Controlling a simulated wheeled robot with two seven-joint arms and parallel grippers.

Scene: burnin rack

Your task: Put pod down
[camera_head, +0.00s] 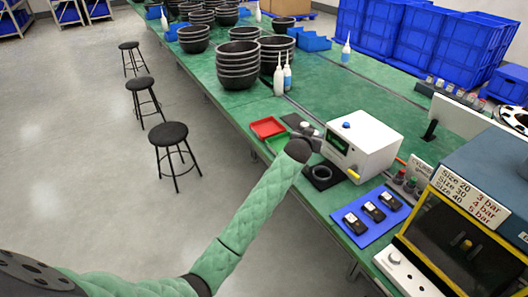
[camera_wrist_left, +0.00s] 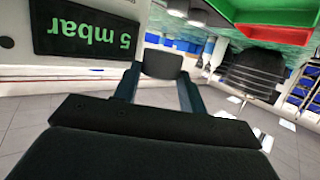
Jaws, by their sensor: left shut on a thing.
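My left gripper (camera_head: 311,135) reaches over the green bench at the front left of the white tester box (camera_head: 362,142). In the left wrist view its two fingers (camera_wrist_left: 160,88) are shut on a small dark rounded thing, seemingly the pod (camera_wrist_left: 163,65). The pod is seen from one end, and the fingers hide its sides. In the head view my dark wrist largely hides it. Below the gripper a black ring-shaped holder (camera_head: 322,175) sits in front of the tester. The tester's display (camera_wrist_left: 88,34) reads "5 mbar", upside down in the wrist view. My right gripper is not in view.
A red tray (camera_head: 267,127) and a green tray lie left of the gripper. A blue mat (camera_head: 357,238) with 3 dark devices and a yellow-framed machine (camera_head: 465,240) stand to the right. Stacked black bowls (camera_head: 238,68) and bottles stand farther back.

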